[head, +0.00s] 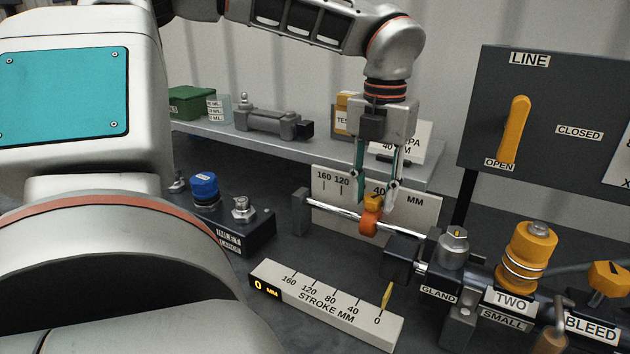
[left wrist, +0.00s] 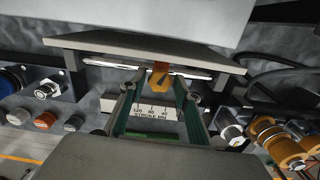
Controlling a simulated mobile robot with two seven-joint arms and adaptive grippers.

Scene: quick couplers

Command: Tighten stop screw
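The stop screw (head: 374,201) is a small yellow-orange knob on top of an orange collar (head: 369,223). The collar sits around a shiny horizontal rod (head: 331,214). My left gripper (head: 375,203) points down from above, with one finger on each side of the knob. It looks open, with a gap between the fingers and the knob. In the left wrist view the knob (left wrist: 160,76) lies between the two green fingers (left wrist: 158,88), in front of the rod. I cannot tell whether the screw is tight. My right gripper is not in view.
A stroke scale block (head: 330,304) lies in front, its display reading 0. A dark block with a blue coupler (head: 205,187) stands left. A gland fitting (head: 453,247), a yellow coupler (head: 529,252) and a line valve panel (head: 540,75) stand right. A shelf (head: 225,136) runs behind.

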